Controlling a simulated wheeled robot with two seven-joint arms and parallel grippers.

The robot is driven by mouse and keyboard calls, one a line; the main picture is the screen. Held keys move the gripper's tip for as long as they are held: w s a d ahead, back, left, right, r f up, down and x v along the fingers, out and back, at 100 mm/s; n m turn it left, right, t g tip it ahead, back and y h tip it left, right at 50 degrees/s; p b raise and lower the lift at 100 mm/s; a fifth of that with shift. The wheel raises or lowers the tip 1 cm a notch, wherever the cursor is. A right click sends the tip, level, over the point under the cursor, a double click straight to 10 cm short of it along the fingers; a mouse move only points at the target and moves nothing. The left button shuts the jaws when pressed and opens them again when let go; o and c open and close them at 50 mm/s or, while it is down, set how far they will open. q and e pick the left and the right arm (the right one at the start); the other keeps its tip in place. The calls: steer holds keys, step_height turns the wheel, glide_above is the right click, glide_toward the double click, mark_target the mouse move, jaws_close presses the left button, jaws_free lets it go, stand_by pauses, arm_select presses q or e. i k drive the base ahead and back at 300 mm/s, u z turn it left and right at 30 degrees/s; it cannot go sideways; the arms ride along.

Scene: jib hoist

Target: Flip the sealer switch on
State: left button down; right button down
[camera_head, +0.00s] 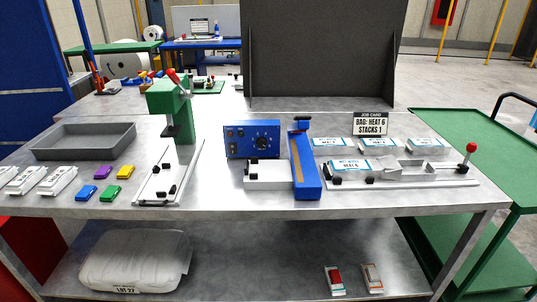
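The sealer stands at the middle of the metal workbench. Its blue control box (252,139) has a dark round dial (262,142) at the right of its face and small dark controls at the left. Which of these is the switch, and its position, are too small to tell. A blue sealer arm (306,165) with a tan strip and a black top stands just right of the box. A white block (267,174) with black knobs lies in front of the box. Neither of my grippers shows in the head view.
A green press (171,108) with a red-tipped lever and a grey tray (84,141) are to the left. A job card (370,123) reads "BAG: HEAT 6 STACKS 1". Labelled packs and a red-knobbed slide fixture (410,177) are to the right. The front middle is clear.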

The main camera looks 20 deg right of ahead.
mark_target(233, 147)
steer(key=z, duration=1.2)
steer(key=i, duration=0.5)
